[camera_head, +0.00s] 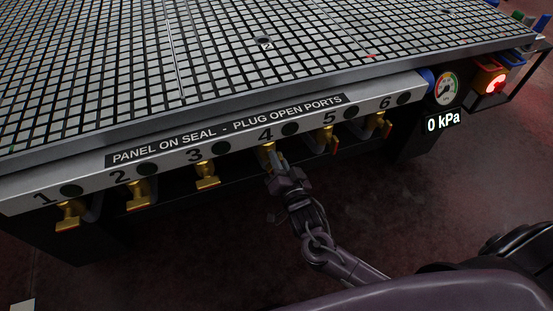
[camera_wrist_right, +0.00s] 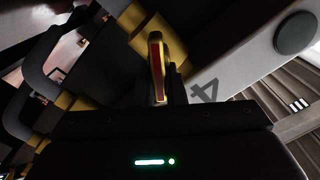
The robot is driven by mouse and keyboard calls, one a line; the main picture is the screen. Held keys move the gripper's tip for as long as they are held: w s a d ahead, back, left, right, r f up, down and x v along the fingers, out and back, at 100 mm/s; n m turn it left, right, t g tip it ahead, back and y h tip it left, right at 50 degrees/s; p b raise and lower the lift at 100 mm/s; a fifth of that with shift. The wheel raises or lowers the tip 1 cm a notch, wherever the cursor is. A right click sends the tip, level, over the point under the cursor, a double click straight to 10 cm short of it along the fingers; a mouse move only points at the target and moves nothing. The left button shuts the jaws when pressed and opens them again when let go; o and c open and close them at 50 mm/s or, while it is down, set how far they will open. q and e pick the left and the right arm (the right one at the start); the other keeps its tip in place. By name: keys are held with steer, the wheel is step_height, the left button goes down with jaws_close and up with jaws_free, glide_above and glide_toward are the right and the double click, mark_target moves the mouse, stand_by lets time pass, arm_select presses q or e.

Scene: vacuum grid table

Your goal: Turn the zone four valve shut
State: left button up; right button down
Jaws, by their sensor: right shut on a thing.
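The zone four valve (camera_head: 267,147) is a brass-yellow valve under the number 4 on the front rail of the grid table. My right gripper (camera_head: 275,166) reaches up to it from below and is shut on its handle. In the right wrist view the handle (camera_wrist_right: 157,62) is a narrow yellow lever with a red face, standing between the fingers of my gripper (camera_wrist_right: 160,92). The fingers hide part of the lever, so I cannot tell its exact turn. The number 4 is beside it on the rail. My left gripper is not in view.
Similar yellow valves hang under 1 (camera_head: 68,215), 2 (camera_head: 138,195), 3 (camera_head: 206,177), 5 (camera_head: 328,139) and 6 (camera_head: 378,125), close on both sides. A gauge (camera_head: 446,89), a display (camera_head: 443,121) reading 0 kPa and a lit red lamp (camera_head: 495,84) are at right.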

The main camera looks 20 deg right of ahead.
steer(key=m, duration=0.5)
steer(key=shift+d+f+m, duration=0.3)
steer(key=shift+f+m+p, duration=0.15)
steer(key=shift+m+p, duration=0.3)
steer(key=shift+m, duration=0.75)
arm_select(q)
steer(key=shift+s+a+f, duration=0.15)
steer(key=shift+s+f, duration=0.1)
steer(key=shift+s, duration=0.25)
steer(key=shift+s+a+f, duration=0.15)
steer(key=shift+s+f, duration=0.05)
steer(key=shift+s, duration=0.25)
arm_select(e)
steer(key=shift+f+m, duration=0.15)
steer(key=shift+m, duration=0.95)
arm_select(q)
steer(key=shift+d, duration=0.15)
arm_select(e)
steer(key=c, duration=1.5)
jaws_free()
